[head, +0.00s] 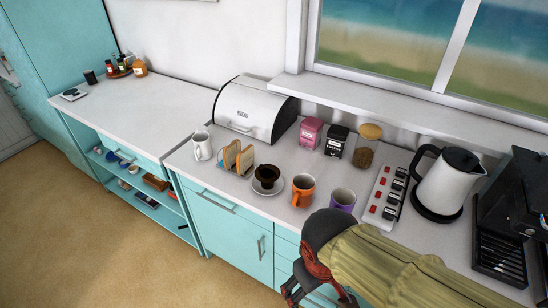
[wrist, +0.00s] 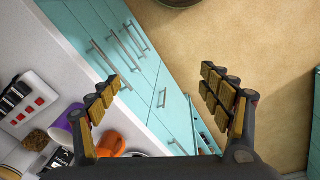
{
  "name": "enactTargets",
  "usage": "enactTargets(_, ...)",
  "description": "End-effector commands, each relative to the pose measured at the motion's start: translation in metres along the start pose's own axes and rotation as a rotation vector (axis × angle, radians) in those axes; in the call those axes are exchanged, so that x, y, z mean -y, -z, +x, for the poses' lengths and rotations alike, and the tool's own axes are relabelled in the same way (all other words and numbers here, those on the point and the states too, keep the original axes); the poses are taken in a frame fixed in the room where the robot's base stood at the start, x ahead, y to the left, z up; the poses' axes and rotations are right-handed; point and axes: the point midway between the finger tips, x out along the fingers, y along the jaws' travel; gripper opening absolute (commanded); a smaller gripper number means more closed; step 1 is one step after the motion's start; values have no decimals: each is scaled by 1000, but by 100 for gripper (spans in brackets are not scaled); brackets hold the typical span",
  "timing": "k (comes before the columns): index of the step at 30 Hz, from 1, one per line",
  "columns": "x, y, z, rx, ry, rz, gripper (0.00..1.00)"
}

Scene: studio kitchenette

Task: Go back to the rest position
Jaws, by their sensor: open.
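My gripper (wrist: 166,108) is open and empty in the wrist view, its two padded fingers wide apart. Between them show the turquoise cabinet fronts (wrist: 150,70) and the floor. In the head view my gripper (head: 316,291) hangs at the counter's front edge, at the bottom right of centre, in front of the drawers. My arm covers part of the counter's front there. The purple mug (head: 342,200) and the orange mug (head: 302,191) stand on the counter just behind it. I see no contact between the gripper and either mug.
A black cup on a saucer (head: 267,178), a toast rack (head: 237,158), a white mug (head: 202,146), a bread bin (head: 254,108), a power strip (head: 385,198), a kettle (head: 448,184) and a coffee machine (head: 510,215) stand on the counter. The floor (head: 90,230) at left is clear.

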Motion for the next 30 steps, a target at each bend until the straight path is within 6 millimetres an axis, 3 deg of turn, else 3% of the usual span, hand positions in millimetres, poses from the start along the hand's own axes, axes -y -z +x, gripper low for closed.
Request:
enactTargets(6, -45, -8, -60, -226, 29, 319, 79)
enactTargets(12, -87, -25, -97, -343, -38, 475, 79)
enactTargets(18, -102, -33, -101, -352, -62, 535, 79)
enactTargets(30, -103, -34, -101, -352, -63, 536, 79)
